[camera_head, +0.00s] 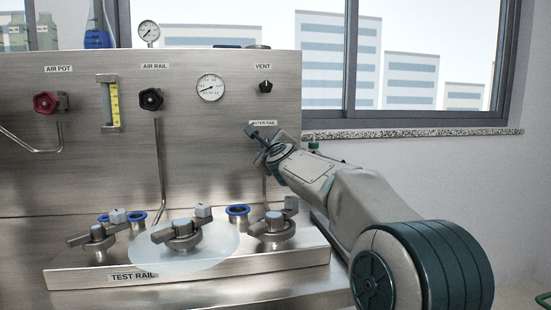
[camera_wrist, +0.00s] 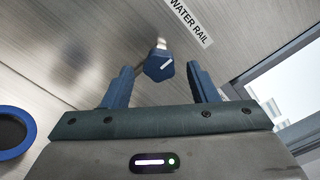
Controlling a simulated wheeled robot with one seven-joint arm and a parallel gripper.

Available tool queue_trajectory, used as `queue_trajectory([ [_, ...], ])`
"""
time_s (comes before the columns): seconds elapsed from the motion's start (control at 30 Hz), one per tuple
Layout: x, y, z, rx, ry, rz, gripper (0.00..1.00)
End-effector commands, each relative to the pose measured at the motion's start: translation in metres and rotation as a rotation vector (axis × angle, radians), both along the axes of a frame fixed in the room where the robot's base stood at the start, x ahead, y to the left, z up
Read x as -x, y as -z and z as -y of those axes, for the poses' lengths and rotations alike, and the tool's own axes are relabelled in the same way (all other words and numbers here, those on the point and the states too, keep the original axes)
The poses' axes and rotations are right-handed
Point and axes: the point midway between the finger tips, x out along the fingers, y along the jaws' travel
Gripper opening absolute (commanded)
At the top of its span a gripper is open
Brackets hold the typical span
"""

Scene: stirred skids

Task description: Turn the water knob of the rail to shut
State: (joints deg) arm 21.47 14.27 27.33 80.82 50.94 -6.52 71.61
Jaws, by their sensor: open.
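The water rail knob (camera_wrist: 159,66) is a small blue knob with a white pointer line, on a metal stem below the WATER RAIL label (camera_wrist: 188,18) in the wrist view. My gripper (camera_wrist: 158,69) is open. One blue finger is on each side of the knob, with a visible gap on both sides in the picture. In the head view my gripper (camera_head: 258,146) is at the panel just under the WATER RAIL label (camera_head: 263,123) and hides the knob there.
The steel panel (camera_head: 200,135) carries a red AIR POT knob (camera_head: 45,102), a black AIR RAIL knob (camera_head: 150,99), a VENT knob (camera_head: 265,87) and a gauge (camera_head: 210,87). Below, the test rail (camera_head: 290,263) holds several valves and blue-rimmed ports. A window sill (camera_head: 410,133) is at right.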

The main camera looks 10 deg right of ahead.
Motion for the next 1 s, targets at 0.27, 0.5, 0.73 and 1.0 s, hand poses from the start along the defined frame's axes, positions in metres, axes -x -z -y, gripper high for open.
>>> queue_trajectory([
  [0.27, 0.049, 0.003, 0.001, 0.002, 0.004, 0.003, 0.53],
  [0.5, 0.086, 0.003, 0.001, 0.002, 0.004, 0.003, 0.53],
  [0.73, 0.105, 0.001, 0.001, -0.001, 0.002, 0.001, 0.53],
  [1.0, 0.108, 0.0, 0.001, -0.002, 0.001, 0.0, 0.53],
])
